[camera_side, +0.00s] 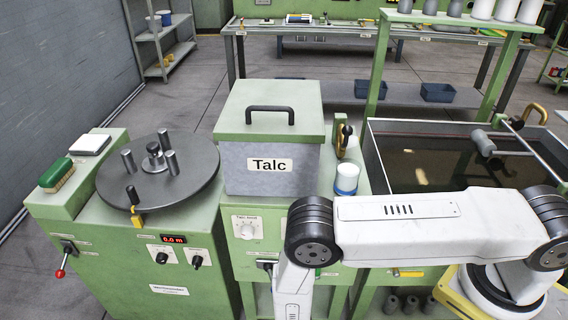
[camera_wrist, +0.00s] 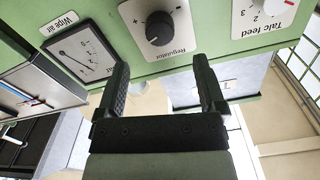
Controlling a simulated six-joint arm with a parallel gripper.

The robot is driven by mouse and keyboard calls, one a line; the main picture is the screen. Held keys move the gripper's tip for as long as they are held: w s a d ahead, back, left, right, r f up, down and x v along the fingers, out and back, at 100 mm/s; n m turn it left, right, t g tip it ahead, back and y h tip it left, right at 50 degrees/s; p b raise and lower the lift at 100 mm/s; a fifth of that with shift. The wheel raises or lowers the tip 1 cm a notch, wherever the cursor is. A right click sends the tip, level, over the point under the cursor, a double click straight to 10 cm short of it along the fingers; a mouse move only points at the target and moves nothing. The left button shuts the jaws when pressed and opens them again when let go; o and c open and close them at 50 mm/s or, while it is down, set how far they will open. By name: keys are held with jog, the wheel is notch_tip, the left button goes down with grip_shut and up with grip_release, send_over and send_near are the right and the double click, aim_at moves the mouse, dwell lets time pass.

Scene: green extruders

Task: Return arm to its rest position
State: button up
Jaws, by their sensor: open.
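In the wrist view my gripper (camera_wrist: 161,66) is open, with its two dark fingers apart and nothing between them. It is in front of a green machine panel, which appears upside down, with a Regulator knob (camera_wrist: 159,28), a Wipe air gauge (camera_wrist: 84,52) and a Talc feed dial (camera_wrist: 275,5). In the side view my white arm reaches left from its base at the right, then bends down at the dark elbow joint. The gripper itself is hidden below the picture edge there.
A grey Talc box (camera_side: 240,175) with a green lid stands behind my elbow. A round grey turntable (camera_side: 158,172) with posts is on the left machine. A water trough (camera_side: 400,130) lies behind the arm. A white-and-blue container (camera_side: 346,178) stands beside the box.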

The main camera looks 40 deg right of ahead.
jog(key=shift+s+a, duration=0.4)
jog(key=w+r+n+y, duration=0.1)
jog(key=w+r+y, duration=0.2)
jog(key=w+r+n+g+y, duration=0.1)
jog(key=w+r+y, duration=0.2)
jog(key=w, duration=0.1)
jog(key=w+a+r+n+g+y, duration=0.1)
jog(key=w+r+y, duration=0.2)
jog(key=r, duration=0.1)
jog(key=shift+w, duration=0.3)
jog(key=r, duration=0.1)
jog(key=r+n+g+y, duration=0.1)
jog(key=r, duration=0.1)
jog(key=d+r+n+y, duration=0.1)
jog(key=shift+s+d+r+g, duration=0.1)
jog(key=shift+s+r+g, duration=0.05)
jog(key=shift+s+g, duration=0.15)
jog(key=s+d+r+n+g+y, duration=0.1)
jog(key=s+d+r+n+g, duration=0.2)
jog(key=s, duration=0.6)
jog(key=s+d+r+n+g, duration=0.3)
jog(key=s+d+r, duration=0.4)
jog(key=s+d, duration=0.1)
jog(key=shift+s+g+y, duration=0.3)
jog(key=shift+s+y, duration=0.1)
jog(key=shift+s, duration=0.35)
